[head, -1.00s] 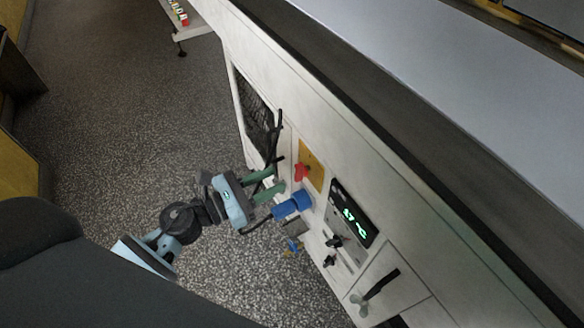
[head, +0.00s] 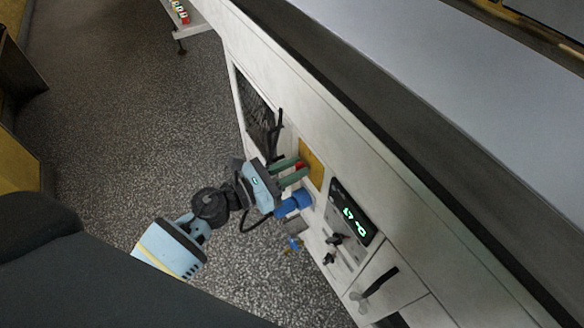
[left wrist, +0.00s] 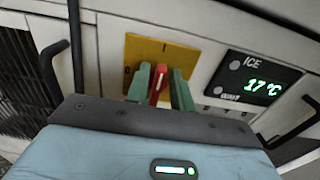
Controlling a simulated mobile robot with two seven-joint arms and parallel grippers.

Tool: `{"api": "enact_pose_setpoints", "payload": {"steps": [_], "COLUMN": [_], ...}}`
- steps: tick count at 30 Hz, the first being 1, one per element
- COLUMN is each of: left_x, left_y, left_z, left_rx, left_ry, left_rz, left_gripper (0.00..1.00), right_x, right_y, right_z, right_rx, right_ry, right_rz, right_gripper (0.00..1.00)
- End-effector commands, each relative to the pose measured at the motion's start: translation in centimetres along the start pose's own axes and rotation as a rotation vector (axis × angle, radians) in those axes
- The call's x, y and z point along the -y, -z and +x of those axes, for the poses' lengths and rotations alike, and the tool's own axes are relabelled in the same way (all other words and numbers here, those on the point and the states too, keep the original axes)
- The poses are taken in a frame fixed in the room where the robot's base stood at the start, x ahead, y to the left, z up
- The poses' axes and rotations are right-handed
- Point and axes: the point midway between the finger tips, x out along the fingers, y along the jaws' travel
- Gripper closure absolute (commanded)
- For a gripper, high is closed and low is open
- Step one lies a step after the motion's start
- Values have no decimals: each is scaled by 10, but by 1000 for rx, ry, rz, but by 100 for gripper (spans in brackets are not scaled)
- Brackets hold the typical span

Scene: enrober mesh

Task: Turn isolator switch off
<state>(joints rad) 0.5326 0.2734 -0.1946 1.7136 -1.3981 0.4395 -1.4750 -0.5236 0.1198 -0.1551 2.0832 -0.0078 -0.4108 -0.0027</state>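The isolator switch shows as a red handle (head: 299,164) on a yellow plate (head: 312,166) on the pale machine front. In the left wrist view the red handle (left wrist: 157,84) stands roughly upright on the yellow plate (left wrist: 178,52). My left gripper (head: 302,167) is at the switch, its green fingers apart, one on each side of the handle. In the left wrist view the fingers (left wrist: 161,88) flank the handle; whether either touches it I cannot tell. The fingers hide part of the handle. My right gripper is not in view.
A display (head: 353,212) reading 17 °C and black knobs (head: 332,248) are to the right. A dark grille (head: 254,112) and a black bar handle (head: 275,138) are to the left. Speckled floor is open at left.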

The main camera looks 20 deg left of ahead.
Motion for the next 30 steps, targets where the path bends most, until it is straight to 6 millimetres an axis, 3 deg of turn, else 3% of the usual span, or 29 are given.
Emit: {"api": "enact_pose_setpoints", "payload": {"steps": [20,30], "left_x": [-1,-2], "left_y": [3,6], "left_z": [-1,-2], "left_rx": [-6,-12], "left_ry": [0,2], "left_rz": [-63,-229], "left_gripper": [100,100], "right_x": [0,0], "right_y": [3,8], "right_z": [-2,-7], "right_rx": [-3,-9], "right_ry": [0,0], "right_rz": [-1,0], "right_gripper": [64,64]}}
